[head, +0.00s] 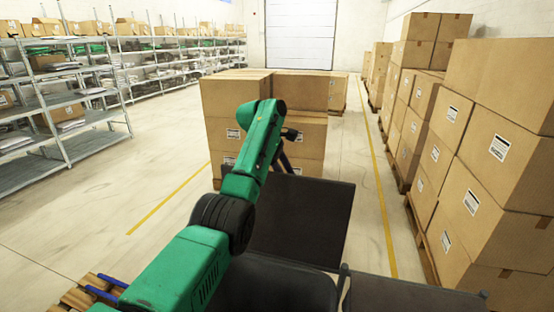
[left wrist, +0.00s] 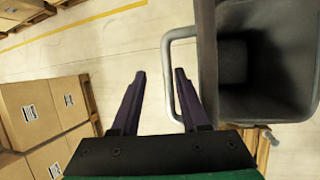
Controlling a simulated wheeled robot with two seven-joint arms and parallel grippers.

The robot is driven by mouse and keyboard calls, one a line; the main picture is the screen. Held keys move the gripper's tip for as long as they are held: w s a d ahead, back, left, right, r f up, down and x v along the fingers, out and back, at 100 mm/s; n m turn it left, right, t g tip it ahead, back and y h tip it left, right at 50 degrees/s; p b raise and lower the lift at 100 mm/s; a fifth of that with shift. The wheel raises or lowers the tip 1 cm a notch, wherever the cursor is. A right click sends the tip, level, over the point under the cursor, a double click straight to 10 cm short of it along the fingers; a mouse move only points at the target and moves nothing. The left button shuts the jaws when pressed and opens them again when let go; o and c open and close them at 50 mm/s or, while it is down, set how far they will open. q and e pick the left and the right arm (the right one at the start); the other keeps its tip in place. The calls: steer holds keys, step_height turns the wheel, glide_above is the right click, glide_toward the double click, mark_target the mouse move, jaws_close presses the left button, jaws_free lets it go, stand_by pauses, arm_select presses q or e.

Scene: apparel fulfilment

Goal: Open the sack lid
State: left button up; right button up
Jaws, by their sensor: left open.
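A dark flat panel (head: 310,225), which looks like the sack lid, stands tilted in front of me in the head view. Dark sack compartments (head: 385,296) lie below and nearer. In the left wrist view a dark panel edge (left wrist: 207,60) carries a silver loop handle (left wrist: 168,62), beside a hollow dark container (left wrist: 285,85). My left gripper (left wrist: 160,73) is open. In the picture the handle's outer bar lies between its two fingers; I cannot tell whether they touch it. In the head view my left arm hides most of that gripper. My right gripper is not in view.
Stacked cartons (head: 235,105) stand just beyond the panel. A long row of cartons on pallets (head: 490,150) lines the right side. Metal shelves (head: 65,110) line the left. Open floor (head: 150,175) with yellow lines lies between.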

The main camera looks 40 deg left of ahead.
arm_select(q)
steer(key=v, duration=1.2)
steer(key=shift+a+r, duration=0.2)
steer(key=shift+r, duration=0.05)
